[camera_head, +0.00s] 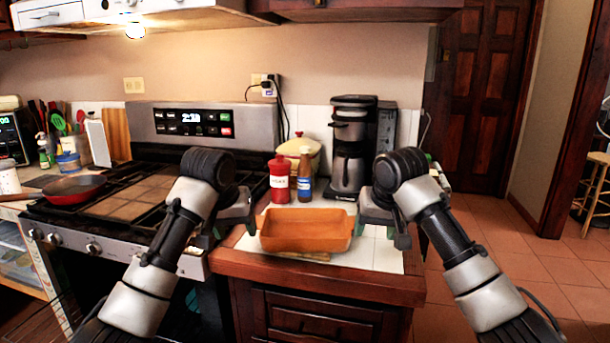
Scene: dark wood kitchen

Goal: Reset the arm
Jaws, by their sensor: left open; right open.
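My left arm comes in from the lower left, and its gripper (236,222) is at the left side of an orange baking dish (305,242). My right arm comes in from the lower right, and its gripper (385,222) is at the dish's right side. Both grippers are open and hold nothing that I can see. The dish stands on the white-tiled counter near its front edge. I cannot tell whether either gripper touches the dish. The fingertips are partly hidden by the gripper bodies.
Behind the dish stand a red bottle (280,180), a brown bottle with a blue label (305,177), a pale pot (299,150) and a coffee maker (350,150). The stove (125,200) with a red pan (73,189) is at left. Tiled floor (500,262) lies open at right.

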